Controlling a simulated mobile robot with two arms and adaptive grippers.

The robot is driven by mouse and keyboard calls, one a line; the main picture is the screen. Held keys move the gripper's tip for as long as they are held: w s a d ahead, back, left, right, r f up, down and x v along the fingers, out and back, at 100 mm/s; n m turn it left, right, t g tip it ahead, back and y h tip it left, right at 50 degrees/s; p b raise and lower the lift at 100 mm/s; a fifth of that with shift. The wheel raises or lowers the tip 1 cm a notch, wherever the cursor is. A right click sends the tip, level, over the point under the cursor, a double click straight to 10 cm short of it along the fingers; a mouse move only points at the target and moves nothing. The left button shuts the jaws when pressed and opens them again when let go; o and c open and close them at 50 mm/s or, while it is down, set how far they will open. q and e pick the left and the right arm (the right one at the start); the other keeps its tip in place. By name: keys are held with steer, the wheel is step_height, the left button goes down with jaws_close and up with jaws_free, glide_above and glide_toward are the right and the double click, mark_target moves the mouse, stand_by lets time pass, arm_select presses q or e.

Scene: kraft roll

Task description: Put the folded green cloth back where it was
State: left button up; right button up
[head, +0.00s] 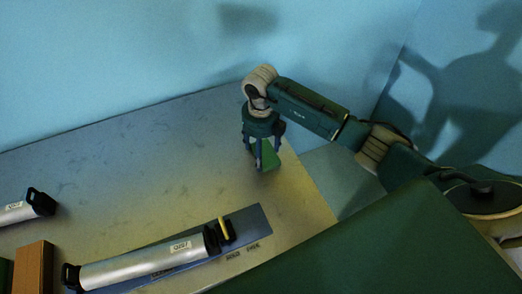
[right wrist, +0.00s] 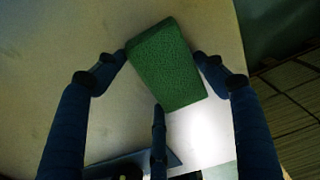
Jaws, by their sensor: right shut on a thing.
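The folded green cloth (head: 269,156) is at the right end of the table in the head view, partly hidden by my right gripper (head: 264,162). My right gripper points down and is shut on it. In the right wrist view the green cloth (right wrist: 168,65) is a thick block between the fingers of my right gripper (right wrist: 162,60). I cannot tell whether the cloth touches the tabletop. My left gripper is not in view.
A silver roll (head: 140,262) with black ends lies on a blue-grey mat (head: 250,220), with a yellow piece (head: 223,228) at its right end. Another roll (head: 18,212) and a brown block (head: 34,266) are at left. The table (head: 150,160) is clear in the middle.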

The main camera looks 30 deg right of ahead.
steer(key=o, duration=1.1)
steer(key=shift+f, duration=0.1)
step_height(320, 180, up, 12)
steer(key=b, duration=0.2)
steer(key=shift+b, duration=0.35)
